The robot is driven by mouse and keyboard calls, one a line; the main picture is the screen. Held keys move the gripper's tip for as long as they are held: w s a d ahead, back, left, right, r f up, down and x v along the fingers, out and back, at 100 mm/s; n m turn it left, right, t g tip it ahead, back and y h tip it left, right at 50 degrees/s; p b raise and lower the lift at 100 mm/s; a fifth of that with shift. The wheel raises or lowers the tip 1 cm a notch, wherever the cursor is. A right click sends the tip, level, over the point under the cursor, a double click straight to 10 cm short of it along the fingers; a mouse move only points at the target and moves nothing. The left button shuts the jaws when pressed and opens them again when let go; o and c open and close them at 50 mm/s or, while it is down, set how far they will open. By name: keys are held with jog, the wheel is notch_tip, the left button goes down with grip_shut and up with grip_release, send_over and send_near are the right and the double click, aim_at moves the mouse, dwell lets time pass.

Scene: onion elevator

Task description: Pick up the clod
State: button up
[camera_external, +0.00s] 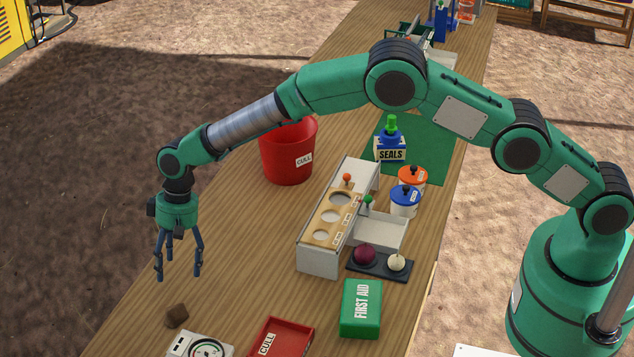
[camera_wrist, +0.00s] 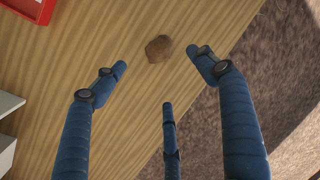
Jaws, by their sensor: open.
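The clod (camera_external: 177,316) is a small brown lump on the wooden table, near the front left edge in the external view. In the wrist view the clod (camera_wrist: 159,49) lies beyond the fingertips, between the left and right fingers in the picture. My gripper (camera_external: 178,275) hangs above the table with its dark blue fingers pointing down, spread open and empty. In the wrist view my gripper (camera_wrist: 160,85) shows three fingers apart, with nothing between them. The gripper is above the clod's level and not touching it.
A white dial scale (camera_external: 200,345) stands close beside the clod. A red CULL tray (camera_external: 283,338), a green first aid box (camera_external: 361,308) and a sizing board (camera_external: 330,222) are to the right. A red CULL bucket (camera_external: 287,155) stands farther back. The table's left edge is near.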

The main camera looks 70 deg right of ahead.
send_over(176, 308)
jog(key=d, duration=0.1)
jog(key=shift+s+f, duration=0.15)
jog(key=shift+f, duration=3.95)
jog(key=shift+f, duration=0.15)
jog(key=shift+x, duration=2.45)
jog(key=shift+d, duration=0.2)
jog(key=shift+c, duration=0.2)
jog(key=c, duration=1.6)
jog(key=shift+o, duration=0.2)
jog(key=shift+r, duration=1.7)
jog(key=s+d, duration=0.1)
jog(key=s, duration=0.4)
jog(key=s+d+r, duration=0.1)
jog(key=s+d, duration=0.1)
jog(key=s, duration=0.3)
jog(key=s+d, duration=0.1)
jog(key=s, duration=0.4)
jog(key=shift+s+d+r, duration=0.1)
jog(key=shift+d+r, duration=0.2)
